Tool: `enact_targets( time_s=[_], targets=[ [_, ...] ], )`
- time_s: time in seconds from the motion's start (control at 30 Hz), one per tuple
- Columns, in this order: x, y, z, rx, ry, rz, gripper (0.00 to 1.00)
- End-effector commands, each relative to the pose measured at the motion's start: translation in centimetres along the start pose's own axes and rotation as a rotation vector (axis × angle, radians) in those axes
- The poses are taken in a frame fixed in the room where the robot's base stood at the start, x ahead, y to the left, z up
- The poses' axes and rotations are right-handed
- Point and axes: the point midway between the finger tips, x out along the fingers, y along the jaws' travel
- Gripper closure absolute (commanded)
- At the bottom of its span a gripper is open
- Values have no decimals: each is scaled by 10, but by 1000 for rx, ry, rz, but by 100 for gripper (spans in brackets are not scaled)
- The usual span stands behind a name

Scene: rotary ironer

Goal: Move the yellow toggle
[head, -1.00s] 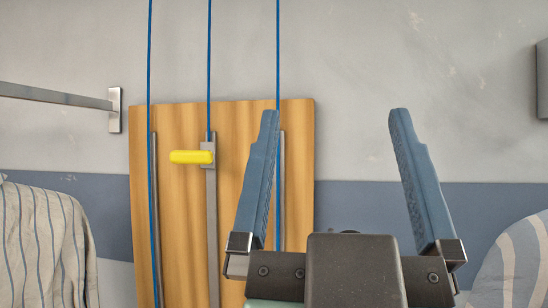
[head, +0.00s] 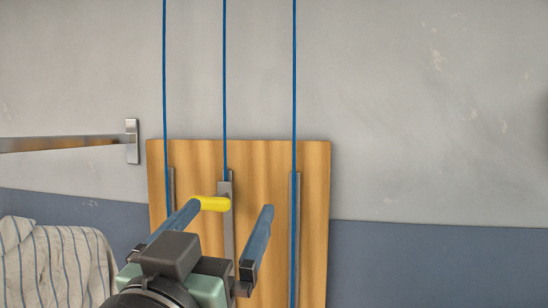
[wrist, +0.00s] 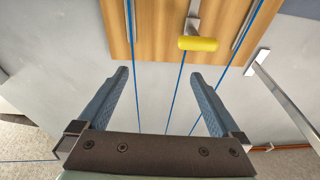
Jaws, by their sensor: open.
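The yellow toggle (head: 213,203) is a short rounded bar that sticks out to the left from a grey slider on the middle rail (head: 228,240) of a wooden board. It also shows in the wrist view (wrist: 198,43), beyond the tip of the right finger there. My gripper (head: 231,206) is open and empty. In the head view, its left fingertip overlaps the toggle's left end; I cannot tell whether they touch. In the wrist view, my gripper (wrist: 159,73) shows a gap between its fingertips and the toggle.
The wooden board (head: 310,200) also carries a left rail and a right rail (head: 296,250). Blue cords (head: 225,90) run vertically at all three rails. A metal bar (head: 60,143) juts from the wall at left. Striped cloth (head: 65,255) hangs below it.

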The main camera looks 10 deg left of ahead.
Motion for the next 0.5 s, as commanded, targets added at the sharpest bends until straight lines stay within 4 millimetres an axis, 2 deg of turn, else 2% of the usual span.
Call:
enact_targets(
  time_s=[0.03, 0.1, 0.2, 0.37, 0.5],
  targets=[
    [3, -22, -10, -1, -64, -5, 0],
    [0, -40, -5, -9, -138, 8, 0],
    [-6, -56, 0, -16, -208, 23, 0],
    [-7, -62, 6, -23, -246, 39, 0],
    [10, -61, 10, -24, -249, 41, 0]
  ],
)
